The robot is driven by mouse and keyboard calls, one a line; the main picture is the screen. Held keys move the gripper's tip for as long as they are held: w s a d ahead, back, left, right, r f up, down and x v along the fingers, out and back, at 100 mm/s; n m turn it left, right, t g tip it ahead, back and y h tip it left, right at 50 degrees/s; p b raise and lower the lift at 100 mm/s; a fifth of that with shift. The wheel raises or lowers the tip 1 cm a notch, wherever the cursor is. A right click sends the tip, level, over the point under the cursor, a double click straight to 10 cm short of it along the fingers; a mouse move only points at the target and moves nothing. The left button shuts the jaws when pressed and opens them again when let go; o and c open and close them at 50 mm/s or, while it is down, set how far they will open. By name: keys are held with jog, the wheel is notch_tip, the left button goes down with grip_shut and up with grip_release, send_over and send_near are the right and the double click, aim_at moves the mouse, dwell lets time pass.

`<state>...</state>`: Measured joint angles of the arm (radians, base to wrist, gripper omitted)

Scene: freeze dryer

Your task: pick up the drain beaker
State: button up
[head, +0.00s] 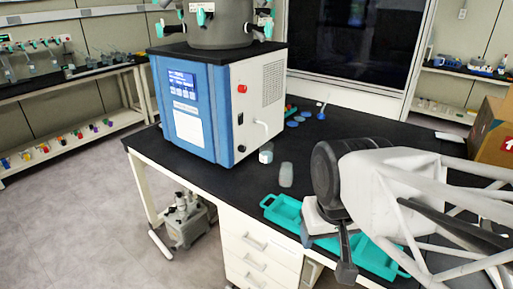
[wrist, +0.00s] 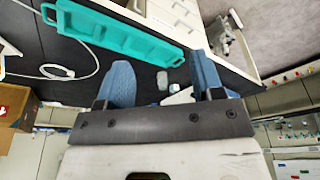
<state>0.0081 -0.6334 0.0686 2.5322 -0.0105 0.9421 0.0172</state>
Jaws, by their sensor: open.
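A small clear beaker with a bluish-white look (head: 266,155) stands on the black bench below the freeze dryer's drain tube. A taller translucent cylinder (head: 286,175) stands nearer the front edge, apart from it; I cannot tell for sure which one is the drain beaker. In the wrist view the translucent cylinder (wrist: 162,80) shows between my fingers but farther off, with a small pale object (wrist: 178,88) beside it. My gripper (head: 326,250) is open and empty, over the teal tray, to the right of both vessels. Its two blue fingers (wrist: 164,72) are spread apart in the wrist view.
The freeze dryer (head: 230,110) stands at the bench's left. The teal tray (head: 283,211) lies along the front edge, partly hidden by my arm. Blue discs (head: 292,123) lie behind. A cardboard box (head: 494,130) is at the right. A pump (head: 187,222) sits on the floor.

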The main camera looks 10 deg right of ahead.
jog(key=shift+o, duration=0.2)
jog(key=o, duration=0.7)
jog(key=shift+w, duration=0.1)
